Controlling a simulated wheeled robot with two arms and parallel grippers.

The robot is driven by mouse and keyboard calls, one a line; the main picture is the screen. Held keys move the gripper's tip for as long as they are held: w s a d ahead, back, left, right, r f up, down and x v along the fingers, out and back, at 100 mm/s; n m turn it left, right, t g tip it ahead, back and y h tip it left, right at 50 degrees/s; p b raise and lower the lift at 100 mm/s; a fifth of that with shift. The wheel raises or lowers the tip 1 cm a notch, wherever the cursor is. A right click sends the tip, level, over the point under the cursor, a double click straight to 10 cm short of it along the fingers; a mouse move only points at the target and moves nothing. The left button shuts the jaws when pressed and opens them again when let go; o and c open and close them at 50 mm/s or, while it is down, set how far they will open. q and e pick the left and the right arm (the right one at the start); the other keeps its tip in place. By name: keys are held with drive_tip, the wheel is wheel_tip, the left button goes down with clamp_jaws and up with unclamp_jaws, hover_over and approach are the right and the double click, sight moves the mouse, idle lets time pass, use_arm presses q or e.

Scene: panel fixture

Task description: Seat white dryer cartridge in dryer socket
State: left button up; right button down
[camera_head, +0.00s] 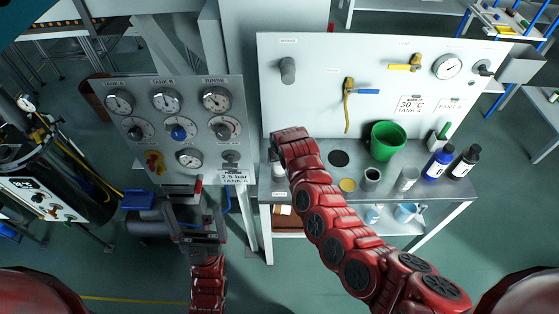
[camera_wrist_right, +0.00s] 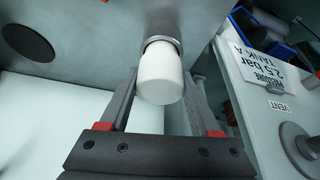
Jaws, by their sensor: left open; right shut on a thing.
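The white dryer cartridge (camera_wrist_right: 160,80) shows in the right wrist view between the two fingers of my right gripper (camera_wrist_right: 163,88), which is shut on it. Its far end is inside a grey metal ring (camera_wrist_right: 163,47) at the bench surface; how deep I cannot tell. In the head view my right gripper (camera_head: 279,168) is at the bench's left end, largely hidden under its red arm. A grey cylindrical fitting (camera_head: 288,70) is on the white panel under a small label I cannot read; I cannot tell whether it is the dryer socket. My left gripper (camera_head: 195,222) is open and empty, below the gauge panel.
A grey gauge panel (camera_head: 180,125) stands left of the bench (camera_head: 440,185). On the bench are a green bucket (camera_head: 387,141), metal cups (camera_head: 371,178) and bottles (camera_head: 438,163).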

drive_tip(key=shift+f+b, duration=0.6)
drive_tip(key=shift+f, duration=0.35)
unclamp_jaws()
drive_tip(key=shift+s+r, duration=0.1)
drive_tip(key=shift+r, duration=0.4)
drive_tip(key=b+v, duration=0.4)
drive_tip(key=v, duration=1.2)
drive_tip(key=shift+s+r, duration=0.15)
